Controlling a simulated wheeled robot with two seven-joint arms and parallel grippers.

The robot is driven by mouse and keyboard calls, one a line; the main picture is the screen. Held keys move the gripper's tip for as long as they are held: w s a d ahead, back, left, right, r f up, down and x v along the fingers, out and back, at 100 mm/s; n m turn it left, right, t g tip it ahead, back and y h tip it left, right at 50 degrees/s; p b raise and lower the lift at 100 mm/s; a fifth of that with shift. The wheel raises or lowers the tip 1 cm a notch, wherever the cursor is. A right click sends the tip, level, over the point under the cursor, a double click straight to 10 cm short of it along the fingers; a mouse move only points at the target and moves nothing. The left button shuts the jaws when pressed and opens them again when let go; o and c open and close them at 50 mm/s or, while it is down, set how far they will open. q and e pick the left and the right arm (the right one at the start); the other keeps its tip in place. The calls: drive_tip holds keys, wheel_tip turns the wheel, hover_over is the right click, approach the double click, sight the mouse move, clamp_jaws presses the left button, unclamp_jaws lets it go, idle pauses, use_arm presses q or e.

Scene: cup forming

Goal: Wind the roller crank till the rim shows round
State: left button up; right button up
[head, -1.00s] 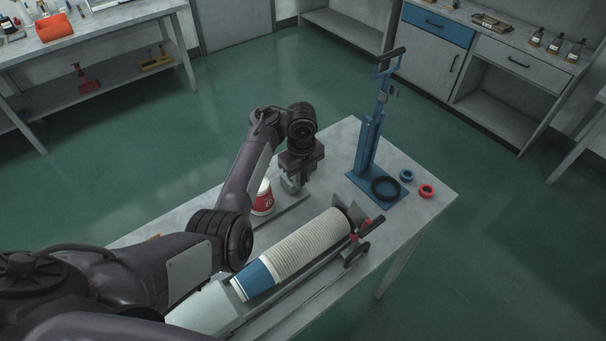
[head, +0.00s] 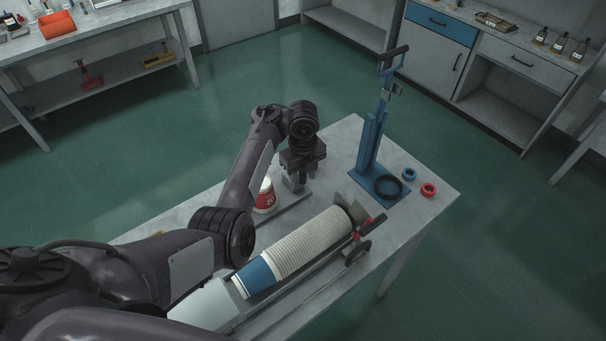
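A long stack of nested paper cups (head: 305,245), ribbed white with a blue near end, lies on its side in a grey trough on the table. At the stack's far end, a bracket carries a small crank with a red grip (head: 376,221) and dark metal parts, which looks like the roller crank. Rim detail is too small to make out. My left gripper (head: 296,185) points down over the table, left of the crank and apart from it, just right of a red and white cup (head: 265,196). Its finger gap is unclear. My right gripper is out of view.
A blue upright press (head: 370,150) with a black ring (head: 389,187) on its base stands at the table's far right. A blue roll (head: 409,174) and a red roll (head: 428,190) lie beside it. The table (head: 425,218) is bare at its right corner.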

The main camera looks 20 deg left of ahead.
use_arm(q)
drive_tip(key=shift+w+d+r, duration=0.1)
drive_tip(key=shift+r, duration=3.75)
